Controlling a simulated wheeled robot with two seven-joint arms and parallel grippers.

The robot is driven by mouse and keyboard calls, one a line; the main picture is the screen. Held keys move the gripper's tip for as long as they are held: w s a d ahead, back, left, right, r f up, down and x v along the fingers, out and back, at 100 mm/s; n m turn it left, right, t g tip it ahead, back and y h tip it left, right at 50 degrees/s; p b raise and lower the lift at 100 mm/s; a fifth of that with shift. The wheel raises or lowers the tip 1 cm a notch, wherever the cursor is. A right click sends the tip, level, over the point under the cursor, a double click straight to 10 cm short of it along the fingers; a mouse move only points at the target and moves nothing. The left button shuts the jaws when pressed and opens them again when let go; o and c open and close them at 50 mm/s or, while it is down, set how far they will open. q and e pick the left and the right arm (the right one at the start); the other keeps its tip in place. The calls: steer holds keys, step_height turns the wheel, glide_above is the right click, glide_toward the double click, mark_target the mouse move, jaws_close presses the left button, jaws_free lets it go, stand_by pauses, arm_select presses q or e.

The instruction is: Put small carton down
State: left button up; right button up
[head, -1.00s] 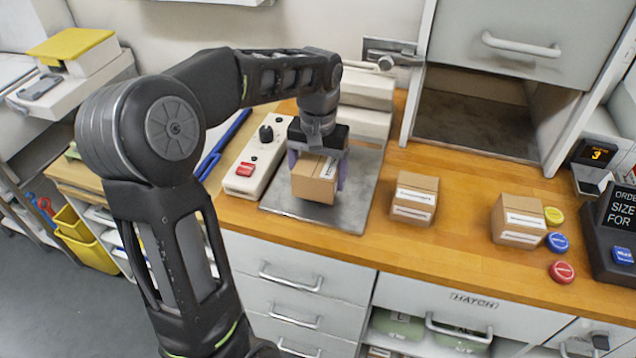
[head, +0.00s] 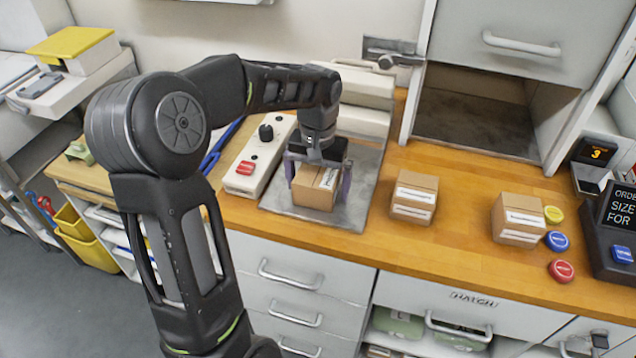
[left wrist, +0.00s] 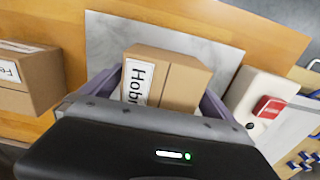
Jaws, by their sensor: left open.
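The small carton (head: 314,188) is a brown box resting on the grey metal plate (head: 284,203) on the wooden counter. It also shows in the left wrist view (left wrist: 182,84), with a white label partly readable. My left gripper (head: 318,180) is open, pointing down over the carton, with one purple finger on each side of it. Gaps show between the fingers and the carton in the head view. My right gripper is not in view.
Two other cartons stand on the counter to the right, one near the plate (head: 413,198) and one farther (head: 517,219) by several coloured buttons. A white control box (head: 262,155) with a red button stands left of the plate. An open hatch is behind.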

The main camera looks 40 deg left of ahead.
mark_target(318, 173)
arm_select(q)
step_height(318, 173, up, 12)
steer(key=shift+r+p, duration=0.2)
steer(key=shift+p, duration=0.3)
steer(key=shift+f, duration=0.1)
stand_by(0.5)
